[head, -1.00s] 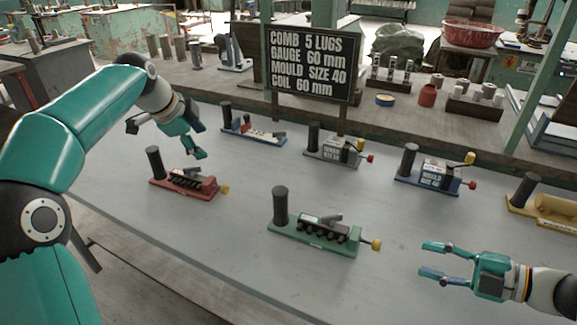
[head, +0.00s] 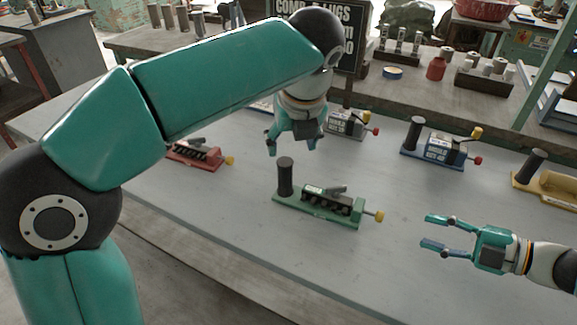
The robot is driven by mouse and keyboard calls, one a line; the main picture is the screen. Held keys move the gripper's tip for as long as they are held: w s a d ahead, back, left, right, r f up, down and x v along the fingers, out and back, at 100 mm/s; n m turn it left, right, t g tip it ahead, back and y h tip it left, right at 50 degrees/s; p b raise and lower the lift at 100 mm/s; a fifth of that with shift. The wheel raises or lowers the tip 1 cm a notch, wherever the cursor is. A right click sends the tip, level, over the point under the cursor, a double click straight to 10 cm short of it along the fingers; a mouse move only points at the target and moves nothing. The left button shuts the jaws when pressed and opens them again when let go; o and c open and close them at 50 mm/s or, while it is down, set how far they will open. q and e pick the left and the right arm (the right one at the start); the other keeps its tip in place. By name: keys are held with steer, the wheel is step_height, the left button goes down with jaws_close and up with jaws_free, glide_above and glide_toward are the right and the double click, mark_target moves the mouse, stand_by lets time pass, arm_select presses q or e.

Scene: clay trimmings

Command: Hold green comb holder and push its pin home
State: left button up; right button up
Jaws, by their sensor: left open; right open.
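The green comb holder (head: 290,211) lies on the grey table in the middle of the head view. It has an upright black post (head: 285,177) at its left end, a dark comb block with a grey lever on top, and a yellow-knobbed pin (head: 378,216) sticking out of its right end. My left gripper (head: 292,150) is open and empty, pointing down above and behind the black post, apart from it. My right gripper (head: 432,233) is open and empty to the right of the yellow knob, its fingers pointing left towards it, with a gap between.
A red holder (head: 196,154) lies to the left, partly behind my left arm. A grey holder (head: 345,124), a blue holder (head: 435,150) and a yellow holder (head: 545,183) stand behind and to the right. A dark sign (head: 350,45) is partly covered. The table front is clear.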

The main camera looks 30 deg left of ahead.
mark_target(285, 176)
arm_select(q)
steer(key=x, duration=1.5)
steer(key=shift+a, duration=0.1)
